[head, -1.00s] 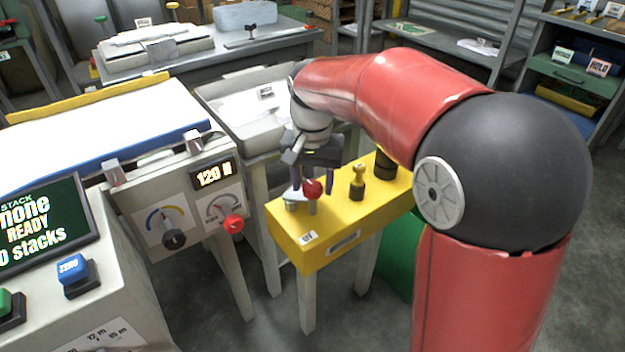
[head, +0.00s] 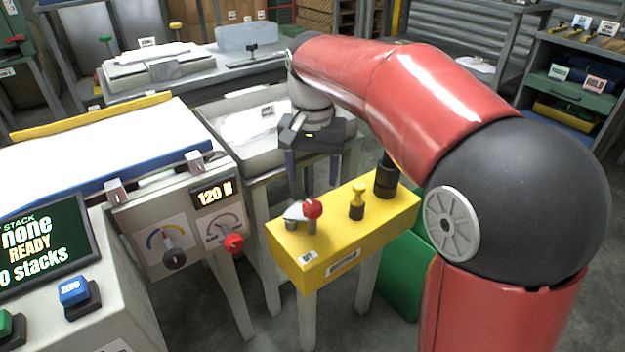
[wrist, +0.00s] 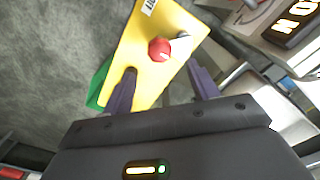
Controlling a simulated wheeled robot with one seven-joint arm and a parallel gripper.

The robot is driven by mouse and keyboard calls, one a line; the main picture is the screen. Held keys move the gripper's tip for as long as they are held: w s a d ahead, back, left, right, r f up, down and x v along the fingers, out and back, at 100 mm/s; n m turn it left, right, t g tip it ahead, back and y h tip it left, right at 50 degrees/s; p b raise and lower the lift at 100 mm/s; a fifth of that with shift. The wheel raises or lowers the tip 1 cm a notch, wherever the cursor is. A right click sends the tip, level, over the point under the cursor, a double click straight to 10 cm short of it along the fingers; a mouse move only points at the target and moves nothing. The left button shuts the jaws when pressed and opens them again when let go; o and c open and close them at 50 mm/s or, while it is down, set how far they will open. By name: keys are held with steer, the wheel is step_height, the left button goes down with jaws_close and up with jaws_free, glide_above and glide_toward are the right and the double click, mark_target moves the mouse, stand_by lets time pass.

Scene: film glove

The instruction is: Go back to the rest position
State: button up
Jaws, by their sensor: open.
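My gripper (head: 313,178) is open and empty in the head view, its two dark fingers pointing down above the back edge of the yellow box (head: 350,228). It is apart from the red-knobbed lever (head: 313,208) on the box top. In the wrist view the fingers (wrist: 162,88) are spread, with the yellow box (wrist: 150,42) and the red knob (wrist: 159,48) beyond them. My red arm reaches in from the right of the head view and covers part of the area behind the box.
A small yellow knob (head: 357,202) and a black post (head: 386,178) stand on the box. A tray table (head: 257,155) stands behind. Open floor shows at the lower middle.

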steer(key=s+d+f+n+t, duration=0.1)
steer(key=s+d+f+t, duration=0.1)
steer(key=s+d, duration=0.5)
steer(key=s+d+f+n+t, duration=0.1)
steer(key=s+d, duration=0.5)
steer(key=s, duration=0.7)
steer(key=f+t, duration=0.1)
steer(key=t, duration=0.1)
steer(key=shift+s+d+f+t, duration=0.2)
steer(key=shift+d+f+t, duration=0.1)
steer(key=shift+d, duration=0.05)
